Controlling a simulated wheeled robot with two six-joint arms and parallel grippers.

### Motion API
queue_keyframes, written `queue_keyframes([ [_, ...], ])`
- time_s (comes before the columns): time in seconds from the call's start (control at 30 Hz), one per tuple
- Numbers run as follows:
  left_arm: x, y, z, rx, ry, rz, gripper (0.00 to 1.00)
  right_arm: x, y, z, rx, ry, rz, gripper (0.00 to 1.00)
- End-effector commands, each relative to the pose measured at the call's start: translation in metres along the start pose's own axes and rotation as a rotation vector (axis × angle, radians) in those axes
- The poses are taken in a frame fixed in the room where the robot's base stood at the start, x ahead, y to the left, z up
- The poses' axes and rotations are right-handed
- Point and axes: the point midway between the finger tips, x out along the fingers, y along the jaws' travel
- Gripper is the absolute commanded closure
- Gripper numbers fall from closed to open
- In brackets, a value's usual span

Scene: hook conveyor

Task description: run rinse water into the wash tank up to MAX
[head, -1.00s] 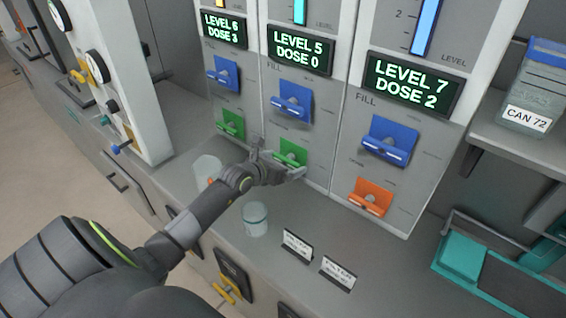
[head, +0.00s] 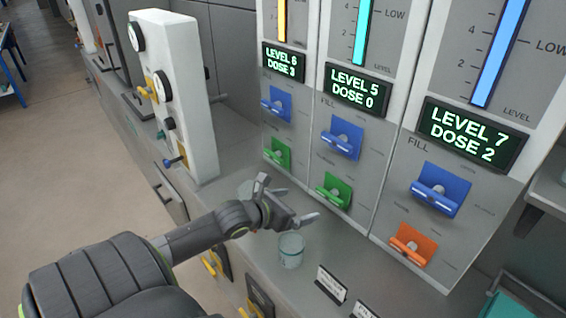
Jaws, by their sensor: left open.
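My left gripper (head: 288,202) is open and empty above the grey counter, in front of the middle dispenser's green lever (head: 333,191) and apart from it. Its arm comes in from the lower left. I cannot pick out the wash tank or a MAX mark. My right gripper is not in view.
Three dispensers with blue levers (head: 440,189) and lit displays (head: 471,134) stand behind. Small label cards (head: 331,285) stand at the front. Open floor lies left.

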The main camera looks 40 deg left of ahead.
Motion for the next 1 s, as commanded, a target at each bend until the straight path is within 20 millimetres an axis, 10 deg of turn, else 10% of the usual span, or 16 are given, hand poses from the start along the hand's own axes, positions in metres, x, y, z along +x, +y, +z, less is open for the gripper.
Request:
queue_keyframes([
  [0.3,-0.039,0.0,0.001,0.001,0.001,-0.001,0.0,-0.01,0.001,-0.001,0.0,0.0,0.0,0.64],
  [1.0,-0.043,0.0,0.0,-0.001,0.0,-0.002,0.0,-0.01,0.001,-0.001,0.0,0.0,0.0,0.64],
])
